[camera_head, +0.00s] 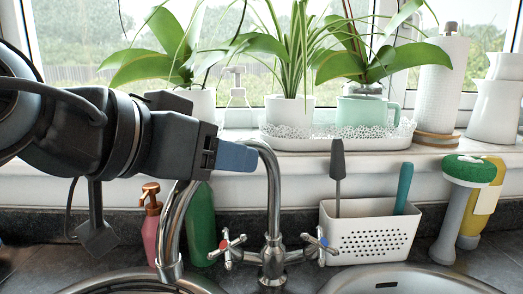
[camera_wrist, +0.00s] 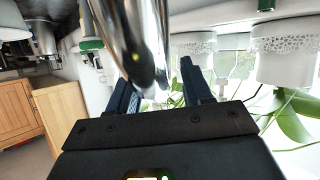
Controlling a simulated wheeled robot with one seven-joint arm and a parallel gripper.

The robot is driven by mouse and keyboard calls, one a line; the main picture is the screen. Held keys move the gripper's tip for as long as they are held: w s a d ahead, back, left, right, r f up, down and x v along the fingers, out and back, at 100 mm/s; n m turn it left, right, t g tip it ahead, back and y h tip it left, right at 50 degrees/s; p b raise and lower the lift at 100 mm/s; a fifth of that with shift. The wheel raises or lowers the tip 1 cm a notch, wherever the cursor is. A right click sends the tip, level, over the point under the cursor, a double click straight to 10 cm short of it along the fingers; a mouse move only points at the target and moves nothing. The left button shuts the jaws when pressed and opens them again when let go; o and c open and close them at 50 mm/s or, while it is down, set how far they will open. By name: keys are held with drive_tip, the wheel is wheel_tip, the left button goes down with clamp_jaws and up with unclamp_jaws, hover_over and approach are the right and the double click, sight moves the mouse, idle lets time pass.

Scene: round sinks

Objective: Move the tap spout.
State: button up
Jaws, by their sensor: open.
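The tap's curved chrome spout (camera_head: 272,195) rises behind the two sinks, arches to the left and comes down over the left sink. My gripper (camera_head: 240,157) is at the top of the arch, and my wrist hides part of the curve. In the wrist view the spout (camera_wrist: 140,45) shows large and close, reaching into the gap between my gripper's (camera_wrist: 156,72) two dark blue fingers. The fingers are open and spread to either side of it. I cannot tell whether either finger touches it. The tap's cross handles (camera_head: 228,250) have red and blue centres.
A pink soap bottle (camera_head: 151,225) and a green bottle (camera_head: 201,225) stand close behind the spout. A white caddy (camera_head: 368,235) with tools and a green-topped brush (camera_head: 468,170) are to the right. Potted plants line the sill (camera_head: 300,188) behind.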

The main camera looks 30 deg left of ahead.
drive_tip(key=shift+w+f, duration=0.1)
drive_tip(key=shift+w, duration=0.1)
clamp_jaws()
idle(0.4)
